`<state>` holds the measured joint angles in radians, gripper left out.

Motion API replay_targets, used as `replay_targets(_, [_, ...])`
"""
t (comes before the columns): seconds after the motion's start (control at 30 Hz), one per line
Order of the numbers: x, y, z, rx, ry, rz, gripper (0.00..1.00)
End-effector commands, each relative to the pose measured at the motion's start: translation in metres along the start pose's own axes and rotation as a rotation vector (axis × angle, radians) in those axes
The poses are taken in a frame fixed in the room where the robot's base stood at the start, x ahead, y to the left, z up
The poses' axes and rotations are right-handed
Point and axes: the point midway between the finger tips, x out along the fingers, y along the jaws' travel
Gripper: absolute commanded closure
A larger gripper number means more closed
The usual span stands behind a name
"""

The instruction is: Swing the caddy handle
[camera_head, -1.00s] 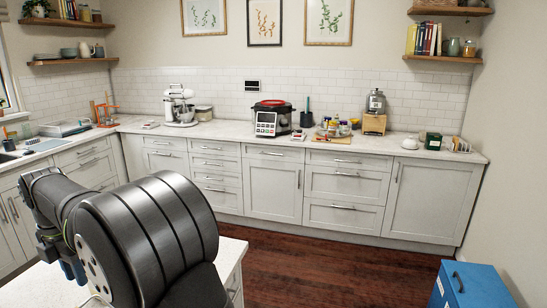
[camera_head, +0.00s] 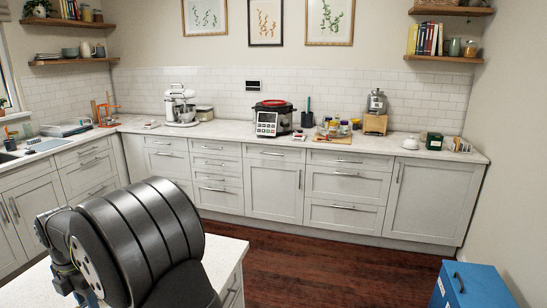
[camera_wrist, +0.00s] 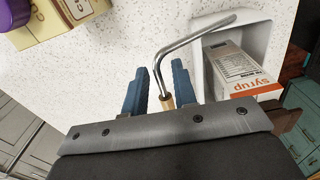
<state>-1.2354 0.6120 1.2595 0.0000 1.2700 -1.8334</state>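In the wrist view, the caddy (camera_wrist: 262,42) is a white box at the upper right, and a syrup carton (camera_wrist: 238,70) lies in it. Its handle (camera_wrist: 190,36) is a bent metal rod that turns toward the caddy, with a short tan end (camera_wrist: 167,102) low in the picture. My gripper (camera_wrist: 159,80) has its two blue fingers apart, one on each side of the rod's lower part. A gap shows between the left finger and the rod; whether the right finger touches is unclear. In the head view, my arm hides the gripper, and the caddy does not show.
A yellow-and-cream carton (camera_wrist: 42,28) stands at the upper left of the wrist view. Speckled white countertop between it and the handle is clear. In the head view, a blue cabinet (camera_head: 472,284) stands at the lower right, and the back counter holds a red-topped cooker (camera_head: 272,118).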

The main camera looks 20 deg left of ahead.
Motion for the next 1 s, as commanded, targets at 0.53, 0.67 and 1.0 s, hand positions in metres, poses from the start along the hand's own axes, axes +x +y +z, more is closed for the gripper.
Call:
replay_targets(0.53, [-0.001, -0.001, 0.0, 0.0, 0.0, 0.0, 0.97])
replay_targets(0.67, [-0.004, -0.003, 0.0, 0.0, 0.0, 0.001, 0.97])
replay_targets(1.0, [-0.016, -0.013, 0.0, 0.001, 0.0, -0.001, 0.97])
